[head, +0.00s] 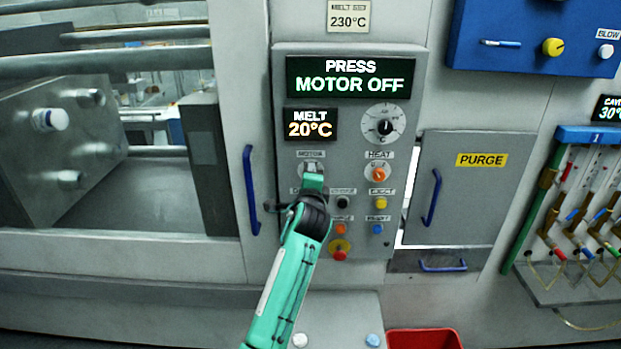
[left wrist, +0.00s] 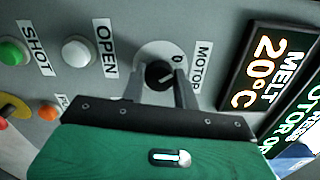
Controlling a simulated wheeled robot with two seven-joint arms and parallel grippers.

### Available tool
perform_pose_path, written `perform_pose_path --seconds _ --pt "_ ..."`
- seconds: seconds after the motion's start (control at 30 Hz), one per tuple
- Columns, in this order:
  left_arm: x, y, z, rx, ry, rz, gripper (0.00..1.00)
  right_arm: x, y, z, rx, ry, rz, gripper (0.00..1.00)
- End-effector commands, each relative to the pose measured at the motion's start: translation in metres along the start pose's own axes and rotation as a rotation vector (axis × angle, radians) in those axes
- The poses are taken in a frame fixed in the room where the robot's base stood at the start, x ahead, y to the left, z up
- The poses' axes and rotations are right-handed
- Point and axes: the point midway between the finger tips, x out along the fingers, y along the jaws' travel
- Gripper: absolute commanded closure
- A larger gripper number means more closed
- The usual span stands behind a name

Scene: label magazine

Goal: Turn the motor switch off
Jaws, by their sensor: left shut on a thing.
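The motor switch is a small dark knob on a pale round dial, under the MOTOR label on the grey control panel; in the left wrist view the knob (left wrist: 159,74) sits between my two fingers. A 0 mark shows on the dial beside it, and a pale line on the knob runs roughly toward that mark. My left gripper (head: 312,171) is shut on the knob and covers most of it in the head view. The display (head: 350,77) above reads PRESS MOTOR OFF in white and green. My right gripper is not in view.
The MELT display (head: 310,124) reads 20°C. The HEAT knob (head: 379,174), yellow EJECT button (head: 381,203) and a red button (head: 340,254) are close by. Blue handles (head: 251,190) stand left of the panel and on the PURGE door (head: 470,190).

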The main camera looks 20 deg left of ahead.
Motion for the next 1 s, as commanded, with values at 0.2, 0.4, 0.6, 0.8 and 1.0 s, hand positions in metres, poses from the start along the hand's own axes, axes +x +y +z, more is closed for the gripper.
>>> perform_pose_path --seconds 0.2,0.4,0.6,0.8,1.0 --pt "0.0 0.001 0.0 0.0 0.0 0.003 0.48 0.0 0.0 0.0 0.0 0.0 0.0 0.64" --pt "0.0 0.001 0.0 0.001 0.0 0.001 0.48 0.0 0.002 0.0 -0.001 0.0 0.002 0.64" --pt "-0.008 0.003 -0.001 0.001 0.0 0.001 0.48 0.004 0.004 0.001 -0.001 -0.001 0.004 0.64" --pt "-0.039 0.005 -0.001 -0.001 0.001 0.0 0.48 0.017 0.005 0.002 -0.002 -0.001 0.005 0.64" --pt "-0.08 0.005 -0.001 -0.001 0.002 -0.001 0.48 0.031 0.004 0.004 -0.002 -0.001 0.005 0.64"
